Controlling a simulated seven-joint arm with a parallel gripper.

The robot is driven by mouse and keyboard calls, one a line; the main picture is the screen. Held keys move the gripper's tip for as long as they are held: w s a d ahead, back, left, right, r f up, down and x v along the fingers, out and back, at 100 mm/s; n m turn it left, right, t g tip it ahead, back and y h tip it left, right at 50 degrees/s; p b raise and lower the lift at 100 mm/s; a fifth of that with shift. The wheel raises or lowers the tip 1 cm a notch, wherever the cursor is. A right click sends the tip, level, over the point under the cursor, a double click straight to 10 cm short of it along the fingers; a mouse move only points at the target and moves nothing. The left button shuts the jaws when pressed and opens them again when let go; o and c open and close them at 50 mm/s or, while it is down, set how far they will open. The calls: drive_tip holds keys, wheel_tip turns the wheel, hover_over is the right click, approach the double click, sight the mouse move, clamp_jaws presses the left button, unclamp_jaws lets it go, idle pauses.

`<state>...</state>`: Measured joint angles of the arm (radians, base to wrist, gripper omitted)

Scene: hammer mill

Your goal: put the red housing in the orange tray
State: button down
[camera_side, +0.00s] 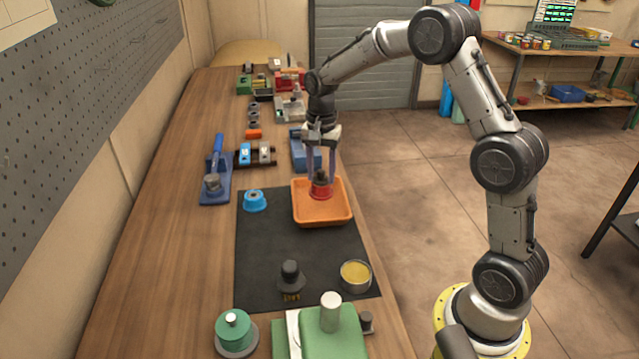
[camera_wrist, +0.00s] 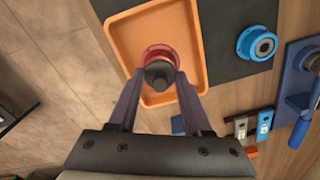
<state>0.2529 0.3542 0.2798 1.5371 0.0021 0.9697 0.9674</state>
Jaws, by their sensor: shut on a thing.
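The red housing (camera_side: 321,190) is a small flanged red part with a dark knob on top. My gripper (camera_side: 322,178) points down and is shut on it, over the orange tray (camera_side: 337,217). In the wrist view my gripper (camera_wrist: 160,80) has a finger on each side of the dark knob, and the red flange of the housing (camera_wrist: 158,50) shows behind it. The housing is within the rim of the orange tray (camera_wrist: 122,24) in both views. I cannot tell whether its underside touches the tray floor.
A blue flanged part (camera_side: 255,201) sits left of the tray on the black mat (camera_side: 262,240). A dark knobbed part (camera_side: 290,276) and a yellow-filled dish (camera_side: 355,275) are nearer the front. A blue stand (camera_side: 215,180) is at left. The mat between them is clear.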

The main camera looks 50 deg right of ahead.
sight(319, 183)
drive_tip(key=shift+w+d+f, duration=0.1)
drive_tip(key=shift+w+f, duration=0.1)
drive_tip(key=shift+f, duration=0.75)
drive_tip(key=shift+w+f, duration=0.15)
drive_tip(key=shift+f, duration=0.75)
drive_tip(key=shift+f, duration=0.15)
drive_tip(key=shift+c, duration=1.7)
unclamp_jaws()
drive_tip(key=shift+f, duration=0.1)
